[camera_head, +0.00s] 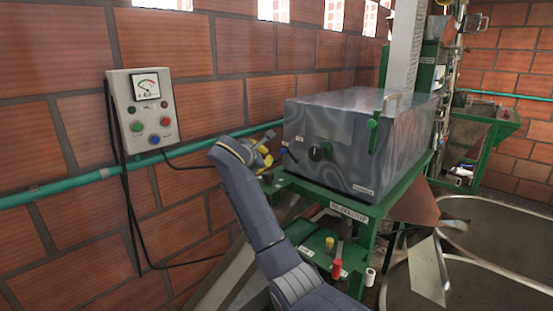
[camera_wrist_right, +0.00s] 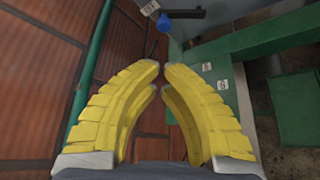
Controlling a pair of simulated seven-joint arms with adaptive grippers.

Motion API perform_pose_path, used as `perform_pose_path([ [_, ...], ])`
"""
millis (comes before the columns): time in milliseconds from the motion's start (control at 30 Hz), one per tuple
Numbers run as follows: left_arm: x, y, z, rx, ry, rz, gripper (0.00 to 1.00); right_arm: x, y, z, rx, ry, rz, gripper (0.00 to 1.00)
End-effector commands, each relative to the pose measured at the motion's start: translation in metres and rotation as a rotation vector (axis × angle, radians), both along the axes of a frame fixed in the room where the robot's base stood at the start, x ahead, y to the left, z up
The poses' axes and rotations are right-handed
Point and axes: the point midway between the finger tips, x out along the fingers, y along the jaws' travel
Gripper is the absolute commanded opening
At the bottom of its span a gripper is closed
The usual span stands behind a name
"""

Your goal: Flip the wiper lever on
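The right gripper (camera_head: 265,150) is beside the left end of the grey machine box (camera_head: 330,140). In the right wrist view its yellow fingers (camera_wrist_right: 161,68) bow outward and their tips nearly meet, with nothing seen between them. A dark bar (camera_wrist_right: 184,14) and a blue knob (camera_wrist_right: 164,22) lie beyond the fingertips, apart from them. The dark bar (camera_head: 260,128) seems to show behind the gripper in the head view. I cannot tell for sure which part is the wiper lever. My left gripper is out of view.
A grey control box (camera_head: 143,110) with a gauge and buttons hangs on the brick wall. A teal pipe (camera_head: 75,187) runs along the wall. Round tanks (camera_head: 470,262) stand at right.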

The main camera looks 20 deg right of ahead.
Motion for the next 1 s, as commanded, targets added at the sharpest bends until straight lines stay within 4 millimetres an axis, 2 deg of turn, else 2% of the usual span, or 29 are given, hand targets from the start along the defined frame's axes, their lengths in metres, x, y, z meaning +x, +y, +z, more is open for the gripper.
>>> perform_pose_path([
  [467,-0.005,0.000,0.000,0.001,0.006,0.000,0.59,0.003,-0.005,-0.003,-0.003,0.005,-0.002,0.00],
  [1000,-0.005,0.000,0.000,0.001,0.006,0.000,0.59,0.057,-0.046,-0.030,-0.002,0.004,-0.003,0.00],
])
